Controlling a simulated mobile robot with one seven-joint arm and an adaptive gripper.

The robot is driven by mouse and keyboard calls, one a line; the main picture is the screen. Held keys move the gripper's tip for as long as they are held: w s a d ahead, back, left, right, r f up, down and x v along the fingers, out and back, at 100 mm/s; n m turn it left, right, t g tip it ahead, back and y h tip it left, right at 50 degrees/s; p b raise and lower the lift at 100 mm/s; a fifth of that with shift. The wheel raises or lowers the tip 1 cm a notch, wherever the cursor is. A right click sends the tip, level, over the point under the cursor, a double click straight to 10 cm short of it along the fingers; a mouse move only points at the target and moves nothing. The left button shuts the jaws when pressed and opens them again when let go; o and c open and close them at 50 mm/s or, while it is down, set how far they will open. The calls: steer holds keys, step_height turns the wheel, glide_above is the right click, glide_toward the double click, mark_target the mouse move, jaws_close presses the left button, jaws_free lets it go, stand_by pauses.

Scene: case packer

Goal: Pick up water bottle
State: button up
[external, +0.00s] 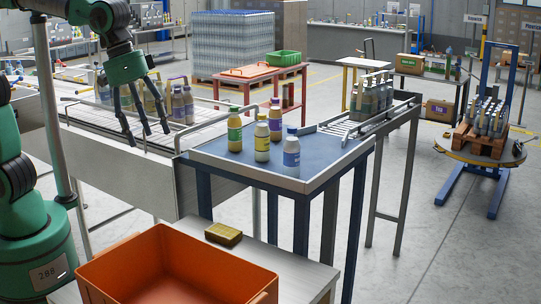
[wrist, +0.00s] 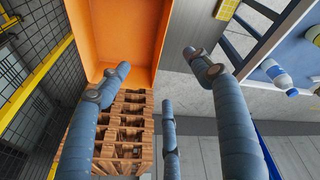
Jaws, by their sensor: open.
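Several bottles stand upright on the blue table. The front one (external: 291,155) has a blue cap and a blue-and-white label and may be the water bottle. A bottle with a blue-and-white label (wrist: 277,75) also shows at the right edge of the wrist view. A green-label bottle (external: 235,130), a yellow-label bottle (external: 262,140) and a purple-label bottle (external: 275,120) stand close by. My gripper (external: 145,135) is open and empty, with its fingers spread, left of the table in the external view. Its fingers (wrist: 158,72) hold nothing in the wrist view.
An orange bin (external: 175,270) and a yellow box (external: 223,234) rest on the front bench. The conveyor (external: 215,122) with rails and more bottles lies behind my gripper. Wooden pallets (wrist: 122,130) show in the wrist view.

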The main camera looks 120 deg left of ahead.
steer(key=w+a+r+n+p, duration=0.2)
steer(key=w+a+n+p, duration=0.2)
steer(key=w+a, duration=0.5)
steer(key=n+g+h+p, duration=0.1)
steer(key=n+g+p, duration=0.2)
steer(key=n+p, duration=0.9)
glide_above(292, 141)
steer(key=s+a, duration=0.1)
steer(key=a, duration=0.1)
step_height(292, 141, down, 9)
steer(key=shift+d+f, duration=0.1)
steer(key=shift+f, duration=0.1)
steer(key=shift+s+a+f+n, duration=0.2)
steer(key=shift+a+n, duration=0.1)
steer(key=shift+n, duration=0.1)
steer(key=shift+f, duration=0.1)
steer(key=shift+f+p, duration=0.65)
steer(key=shift+f, duration=3.6)
